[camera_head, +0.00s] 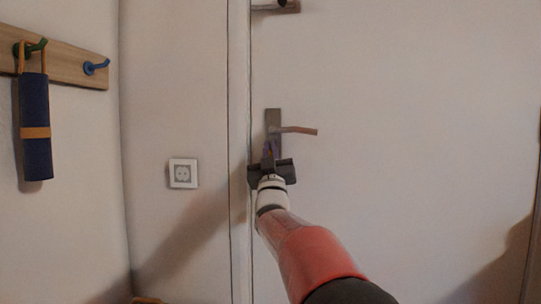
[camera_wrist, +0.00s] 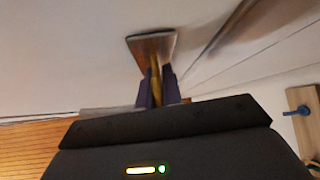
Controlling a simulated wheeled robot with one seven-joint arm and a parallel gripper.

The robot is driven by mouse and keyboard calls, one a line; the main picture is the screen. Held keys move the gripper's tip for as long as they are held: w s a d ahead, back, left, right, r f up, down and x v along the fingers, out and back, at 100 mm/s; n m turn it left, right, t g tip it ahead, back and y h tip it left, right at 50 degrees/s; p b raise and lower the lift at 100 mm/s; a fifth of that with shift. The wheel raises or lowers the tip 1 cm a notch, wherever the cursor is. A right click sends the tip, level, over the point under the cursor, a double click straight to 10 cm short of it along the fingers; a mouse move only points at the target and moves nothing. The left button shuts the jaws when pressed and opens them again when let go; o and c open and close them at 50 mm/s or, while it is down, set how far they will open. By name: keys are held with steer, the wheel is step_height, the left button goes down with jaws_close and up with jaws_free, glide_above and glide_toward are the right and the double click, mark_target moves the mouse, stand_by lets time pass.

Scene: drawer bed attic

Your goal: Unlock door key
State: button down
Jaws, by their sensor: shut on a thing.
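The white door (camera_head: 400,160) fills the right of the head view. Its metal lock plate (camera_head: 273,118) carries a lever handle (camera_head: 300,130) that points right and sits about level. My gripper (camera_head: 269,150) is at the lower part of the plate, below the lever, and hides that part. In the wrist view the purple fingers of my gripper (camera_wrist: 158,86) are shut on a brass key (camera_wrist: 156,72). The key reaches up to the end of the lock plate (camera_wrist: 152,42). The keyhole is hidden, so I cannot tell how deep the key sits.
The door frame (camera_head: 239,220) runs just left of the plate. A white wall socket (camera_head: 183,173) is further left. On the left wall, a wooden rack (camera_head: 65,62) has coloured hooks and a hanging dark blue item (camera_head: 35,115). Another metal fitting (camera_head: 276,6) shows at the top.

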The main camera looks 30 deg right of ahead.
steer(key=shift+f+m+g+h+b, duration=0.2)
steer(key=shift+m+h, duration=0.2)
steer(key=shift+m, duration=0.15)
steer(key=shift+f+m+g+h+b, duration=0.1)
steer(key=shift+m+h+b, duration=0.1)
steer(key=shift+m+h, duration=0.3)
steer(key=shift+d+r+m+g+h, duration=0.1)
steer(key=shift+r+m+g+h, duration=0.1)
steer(key=shift+m+g+h, duration=0.4)
steer(key=shift+r+m+g+h, duration=0.2)
steer(key=shift+m+h, duration=0.5)
steer(key=shift+m, duration=0.35)
steer(key=c, duration=1.6)
jaws_free()
steer(key=shift+f, duration=0.1)
steer(key=shift+o, duration=0.2)
steer(key=shift+s, duration=0.1)
steer(key=b+v, duration=0.2)
steer(key=v, duration=0.5)
steer(key=shift+s+f, duration=0.2)
steer(key=shift+f, duration=0.05)
steer(key=shift+a, duration=0.25)
